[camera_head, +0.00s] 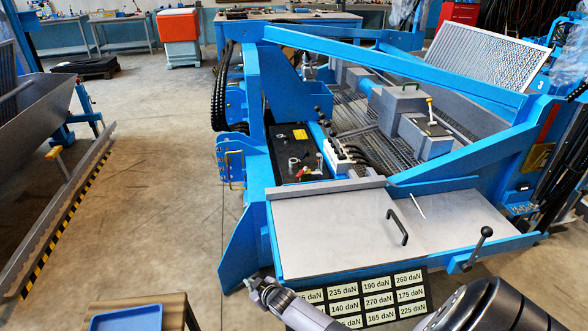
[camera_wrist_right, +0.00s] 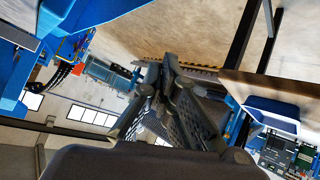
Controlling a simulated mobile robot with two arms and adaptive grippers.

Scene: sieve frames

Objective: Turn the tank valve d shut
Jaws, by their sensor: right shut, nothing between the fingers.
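I cannot tell for sure which part is tank valve d. A small red-and-yellow handle (camera_head: 303,172) sits on the dark-topped tank area (camera_head: 272,150) in the blue machine, beside a pale round fitting (camera_head: 293,161). Any letter there is too small to read. My right gripper (camera_head: 254,283) is at the bottom of the head view, in front of the machine's grey cover plate and well apart from the handle. In the right wrist view its dark fingers (camera_wrist_right: 168,65) are together and empty. My left gripper is not in view.
The grey cover plate (camera_head: 330,235) with a black grab handle (camera_head: 397,227) lies between my right gripper and the tank area. A board of daN labels (camera_head: 376,302) stands in front. A blue tray (camera_head: 140,318) is at bottom left. Open floor (camera_head: 150,200) lies left of the machine.

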